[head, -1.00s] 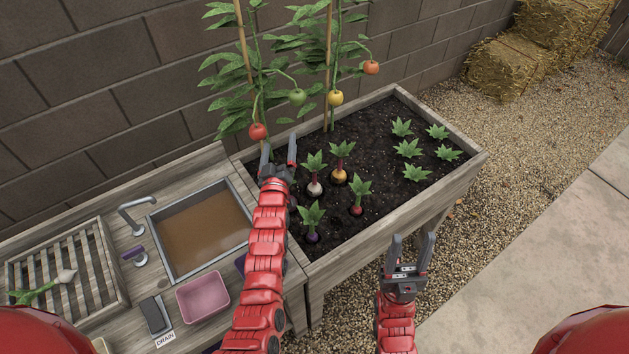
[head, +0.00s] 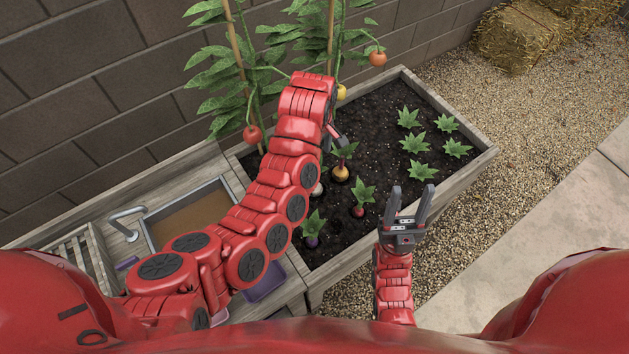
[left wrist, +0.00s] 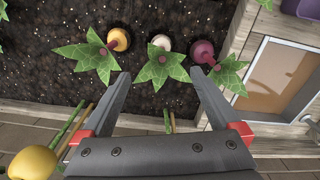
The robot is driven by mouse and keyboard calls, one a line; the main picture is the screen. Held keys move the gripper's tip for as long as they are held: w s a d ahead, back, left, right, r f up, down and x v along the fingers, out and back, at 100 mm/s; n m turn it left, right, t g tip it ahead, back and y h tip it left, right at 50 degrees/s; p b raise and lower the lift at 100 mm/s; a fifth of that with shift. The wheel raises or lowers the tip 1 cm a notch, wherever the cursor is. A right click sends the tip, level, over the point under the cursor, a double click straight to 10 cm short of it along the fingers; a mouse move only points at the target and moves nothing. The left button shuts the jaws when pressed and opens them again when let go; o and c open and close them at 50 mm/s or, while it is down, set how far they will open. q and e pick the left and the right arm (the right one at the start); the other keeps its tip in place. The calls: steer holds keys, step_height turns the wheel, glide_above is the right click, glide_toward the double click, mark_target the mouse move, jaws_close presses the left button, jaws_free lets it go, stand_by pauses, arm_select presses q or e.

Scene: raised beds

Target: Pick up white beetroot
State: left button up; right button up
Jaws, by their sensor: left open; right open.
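The white beetroot (head: 317,190) sits in the soil, mostly hidden by my left arm in the head view. In the left wrist view the white beetroot (left wrist: 161,43) shows its pale top and green leaves, between a golden beetroot (left wrist: 118,39) and a purple one (left wrist: 203,52). My left gripper (left wrist: 158,76) is open; its fingertips lie either side of the white beetroot's leaves in the picture, with nothing held. In the head view it is largely hidden behind its own arm. My right gripper (head: 411,195) is open and empty near the bed's front edge.
A red beetroot (head: 358,211) and several small leafy plants (head: 415,144) grow nearby in the raised bed (head: 452,190). Staked tomato plants (head: 240,75) stand at the back, with a yellow tomato (left wrist: 32,163) near my left gripper. A basin (head: 200,212) adjoins the bed's left.

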arm_select(q)
steer(key=b, duration=0.6)
glide_above(318, 189)
steer(key=w, duration=0.1)
steer(key=f, duration=0.9)
steer(key=shift+w+a+f, duration=0.1)
steer(key=shift+a+f, duration=0.1)
steer(key=shift+a, duration=0.1)
steer(key=shift+f+p, duration=0.65)
steer(key=shift+p, duration=0.25)
steer(key=shift+f, duration=0.4)
steer(key=shift+a+f+p, duration=0.1)
steer(key=shift+f+p, duration=0.1)
steer(key=shift+p, duration=0.25)
step_height(318, 189, down, 3)
steer(key=shift+a+p, duration=0.15)
steer(key=shift+p, duration=0.6)
steer(key=shift+f, duration=0.85)
steer(key=c, duration=1.5)
